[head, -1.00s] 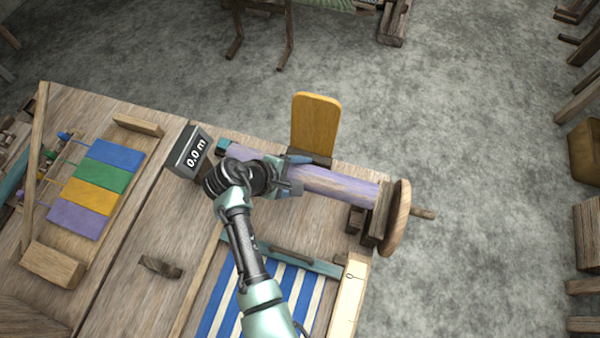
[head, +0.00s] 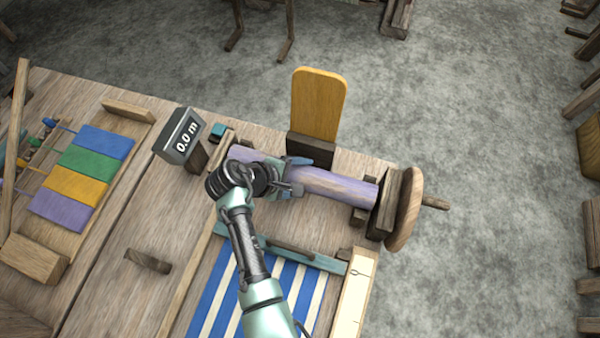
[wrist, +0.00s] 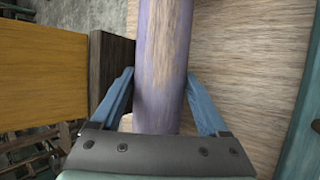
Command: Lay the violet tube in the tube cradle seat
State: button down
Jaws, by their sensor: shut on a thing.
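The violet tube (head: 335,186) is long, with bare wood grain showing through its violet colour. It lies lengthwise across the back right of the bench, and its right end is at the wooden blocks (head: 361,215) beside the handwheel. These blocks look like the tube cradle seat. I cannot tell whether the tube touches them. My gripper (head: 298,175) is shut across the tube left of its middle. In the wrist view the blue fingers flank the tube (wrist: 163,60). My wrist hides part of the tube's left half.
A round wooden handwheel (head: 405,209) stands at the bench's right edge. A yellow board (head: 318,105) rises behind the tube. A display reading 0.0 m (head: 180,135) stands to the left. Blue and white striped cloth (head: 290,285) lies in front. Coloured panels (head: 85,175) are far left.

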jog(key=shift+r, duration=0.1)
grip_release()
jog(key=v, duration=1.3)
jog(key=shift+w+d, duration=0.1)
